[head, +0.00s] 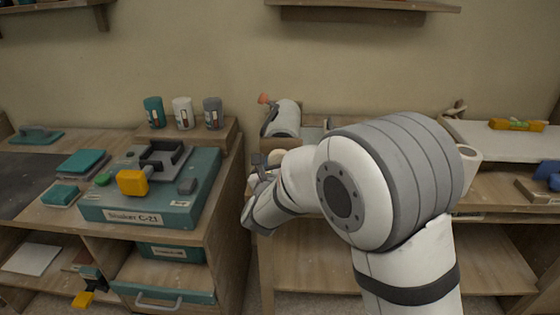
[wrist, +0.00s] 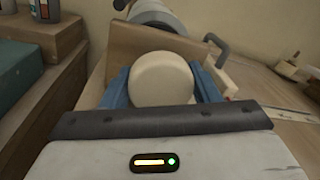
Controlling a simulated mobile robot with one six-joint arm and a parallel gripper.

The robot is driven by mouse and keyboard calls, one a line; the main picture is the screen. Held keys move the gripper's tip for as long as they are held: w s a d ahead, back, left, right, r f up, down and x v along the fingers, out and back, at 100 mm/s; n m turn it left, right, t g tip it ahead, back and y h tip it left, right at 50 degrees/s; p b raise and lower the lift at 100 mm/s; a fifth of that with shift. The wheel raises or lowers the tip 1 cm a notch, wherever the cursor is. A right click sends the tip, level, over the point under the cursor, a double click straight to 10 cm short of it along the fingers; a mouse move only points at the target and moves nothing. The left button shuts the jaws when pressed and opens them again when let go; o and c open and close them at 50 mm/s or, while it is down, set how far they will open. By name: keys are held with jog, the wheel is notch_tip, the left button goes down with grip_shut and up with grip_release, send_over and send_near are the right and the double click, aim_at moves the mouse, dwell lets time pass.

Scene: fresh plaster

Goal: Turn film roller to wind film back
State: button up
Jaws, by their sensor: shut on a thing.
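A cream, round-ended cylinder (wrist: 163,79), which looks like the film roller, sits between the two blue fingers of my gripper (wrist: 162,84) in the wrist view. The fingers are shut on its sides. A wooden panel (wrist: 140,42) stands right behind it. In the head view my gripper is at the end of my arm, left of the picture's middle, and my own arm hides most of the roller area. Whether film is on the roller cannot be seen.
A white-and-grey cylinder (head: 285,117) with an orange knob stands behind my gripper. To the left are a teal Shaker box (head: 135,216) and several cups (head: 183,113) on a wooden block. On the right, a pale board (head: 490,140) holds a yellow level (head: 516,124).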

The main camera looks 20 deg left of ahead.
jog(key=shift+f+b, duration=0.1)
jog(key=shift+b, duration=0.2)
jog(key=m+b, duration=0.3)
jog(key=shift+f+b, duration=0.15)
jog(key=shift+b, duration=0.15)
jog(key=m+b, duration=0.2)
jog(key=b, duration=0.1)
jog(key=shift+g, duration=0.3)
jog(key=m+b, duration=0.2)
jog(key=b, duration=0.2)
jog(key=shift+m, duration=0.4)
jog(key=shift+m+b, duration=0.5)
jog(key=shift+b, duration=0.2)
jog(key=shift+r, duration=0.25)
jog(key=o, duration=1)
jog(key=shift+s, duration=0.1)
